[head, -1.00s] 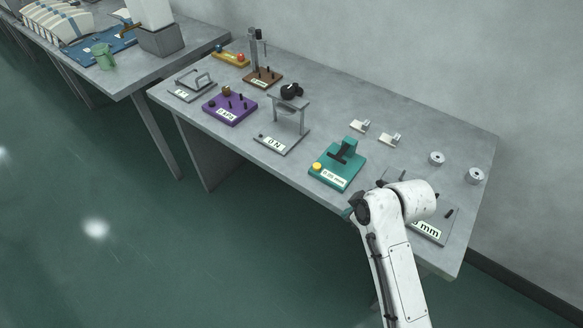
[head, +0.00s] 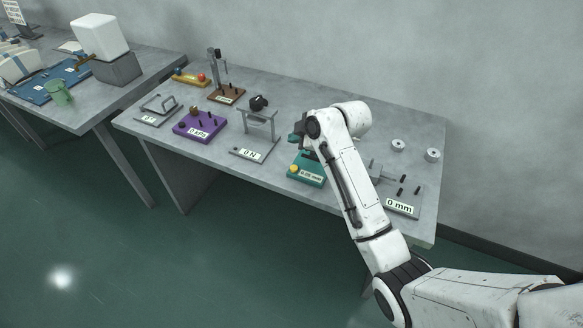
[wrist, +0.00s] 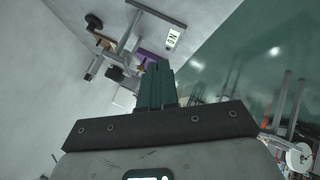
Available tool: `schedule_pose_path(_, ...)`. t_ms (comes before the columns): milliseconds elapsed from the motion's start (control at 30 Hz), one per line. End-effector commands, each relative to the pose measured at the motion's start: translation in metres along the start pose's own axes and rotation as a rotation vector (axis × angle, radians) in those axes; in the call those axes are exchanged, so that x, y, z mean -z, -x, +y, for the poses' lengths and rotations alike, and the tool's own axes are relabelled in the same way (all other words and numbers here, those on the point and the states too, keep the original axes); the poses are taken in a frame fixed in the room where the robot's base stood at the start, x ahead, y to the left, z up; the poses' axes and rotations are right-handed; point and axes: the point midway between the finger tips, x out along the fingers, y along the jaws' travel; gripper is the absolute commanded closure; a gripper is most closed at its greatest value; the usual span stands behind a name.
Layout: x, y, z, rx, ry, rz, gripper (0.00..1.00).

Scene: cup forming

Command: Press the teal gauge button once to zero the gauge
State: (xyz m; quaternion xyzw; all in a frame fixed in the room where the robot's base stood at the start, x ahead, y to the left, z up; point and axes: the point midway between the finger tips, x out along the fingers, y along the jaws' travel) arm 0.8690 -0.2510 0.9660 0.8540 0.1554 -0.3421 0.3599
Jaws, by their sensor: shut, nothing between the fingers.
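The teal gauge (head: 309,176) sits near the front edge of the table, partly covered by my arm in the head view. A round yellow button (head: 294,168) is on its front left corner, and a white label with a reading too small to tell is beside it. My gripper (head: 295,138) is above and behind the button, apart from it, with part of it hidden by my wrist. In the wrist view my gripper's green fingers (wrist: 156,82) are shut together and empty. I cannot make out the teal gauge in the wrist view.
To the left stand a grey force stand (head: 258,138) labelled 0 N and a purple gauge (head: 200,126). A grey gauge (head: 400,205) reading 0 mm is to the right. Small metal discs (head: 398,145) lie at the back right. The wall is behind the table.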

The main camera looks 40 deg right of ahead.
Motion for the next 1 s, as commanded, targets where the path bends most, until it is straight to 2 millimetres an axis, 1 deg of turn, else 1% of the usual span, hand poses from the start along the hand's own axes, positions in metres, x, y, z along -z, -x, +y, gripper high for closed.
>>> schedule_pose_path(267,-0.006,-0.007,-0.006,0.001,-0.001,-0.001,1.00)
schedule_pose_path(467,-0.017,-0.023,-0.017,0.001,-0.002,-0.001,1.00)
schedule_pose_path(733,-0.036,-0.048,-0.036,0.002,-0.002,-0.001,1.00)
schedule_pose_path(900,-0.042,-0.059,-0.043,0.001,-0.001,0.000,1.00)
schedule_pose_path(1000,-0.044,-0.061,-0.045,0.001,-0.001,0.000,1.00)
